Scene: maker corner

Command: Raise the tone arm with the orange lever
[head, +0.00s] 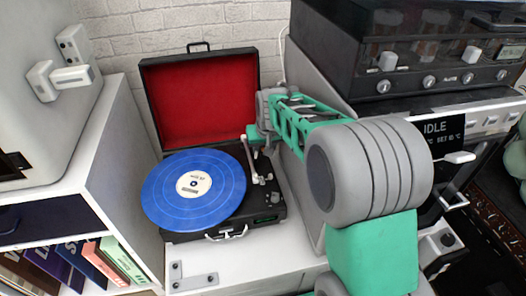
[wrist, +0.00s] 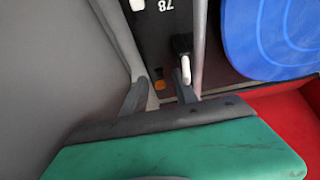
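The record player (head: 238,228) is an open black case with a red-lined lid (head: 203,98). A blue record (head: 193,190) lies on its platter, also in the wrist view (wrist: 275,35). The pale tone arm (head: 250,162) stands at the record's right side; in the wrist view its dark and white end (wrist: 184,62) is close by one finger. Whether it is raised is unclear. The small orange lever (wrist: 160,85) shows between my fingertips, apparently untouched. My gripper (wrist: 160,92) is open and empty, over the deck's back right; in the head view my arm partly hides it.
A grey panel (wrist: 60,70) stands close beside my gripper in the wrist view. A white shelf unit (head: 95,150) with record sleeves is at the left. The white counter in front (head: 240,262) is mostly clear.

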